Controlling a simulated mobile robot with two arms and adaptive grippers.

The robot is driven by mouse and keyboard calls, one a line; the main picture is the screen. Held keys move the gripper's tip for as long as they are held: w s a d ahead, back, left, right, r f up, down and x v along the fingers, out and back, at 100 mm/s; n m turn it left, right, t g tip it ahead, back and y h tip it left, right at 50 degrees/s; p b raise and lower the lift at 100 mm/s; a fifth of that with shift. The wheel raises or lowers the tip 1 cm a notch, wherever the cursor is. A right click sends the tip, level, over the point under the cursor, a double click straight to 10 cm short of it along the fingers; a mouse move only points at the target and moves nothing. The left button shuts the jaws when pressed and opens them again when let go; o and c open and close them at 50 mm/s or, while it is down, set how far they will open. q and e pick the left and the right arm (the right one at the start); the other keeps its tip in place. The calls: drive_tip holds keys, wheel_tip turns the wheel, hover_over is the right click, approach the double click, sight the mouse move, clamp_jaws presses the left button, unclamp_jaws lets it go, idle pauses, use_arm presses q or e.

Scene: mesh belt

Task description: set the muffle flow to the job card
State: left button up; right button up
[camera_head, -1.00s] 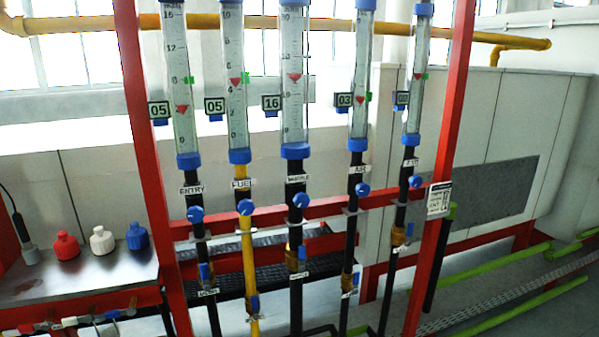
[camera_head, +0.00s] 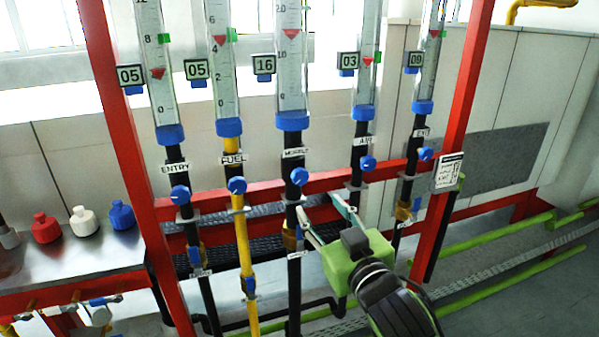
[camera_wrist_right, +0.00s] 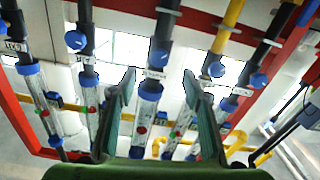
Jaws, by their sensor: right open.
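The muffle flow tube (camera_head: 291,70) stands in the middle of the row, with a red float (camera_head: 291,33) inside and a tag reading 16 (camera_head: 264,64) at its left. Its blue knob (camera_head: 299,176) sits on the black pipe below the muffle label (camera_head: 296,153). The job card (camera_head: 448,172) seems to be the printed card on the right red post; its text is too small to read. My right gripper (camera_head: 319,206) is open, below and right of the muffle knob. In the wrist view, the muffle knob (camera_wrist_right: 161,57) appears between the spread fingers (camera_wrist_right: 158,78). My left gripper is out of view.
Entry (camera_head: 180,194), fuel (camera_head: 237,185), air (camera_head: 368,163) and exit (camera_head: 425,154) knobs stand on neighbouring pipes. Red posts (camera_head: 128,150) frame the row. Red, white and blue bottles (camera_head: 83,221) stand on a metal bench at left.

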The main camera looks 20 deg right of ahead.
sight(301, 178)
drive_tip(key=w+p, duration=0.1)
drive_tip(key=w, duration=0.3)
drive_tip(key=w+p, duration=0.1)
drive_tip(key=w, duration=0.3)
drive_tip(key=w+r, duration=0.1)
drive_tip(key=w, duration=0.3)
drive_tip(key=shift+a+r+p, duration=0.1)
drive_tip(key=shift+a+p, duration=0.2)
drive_tip(key=shift+p, duration=0.1)
drive_tip(key=shift+w, duration=0.65)
drive_tip(key=c, duration=1.2)
drive_tip(key=shift+o, duration=0.4)
drive_tip(key=shift+p, duration=0.55)
drive_tip(key=shift+n, duration=0.3)
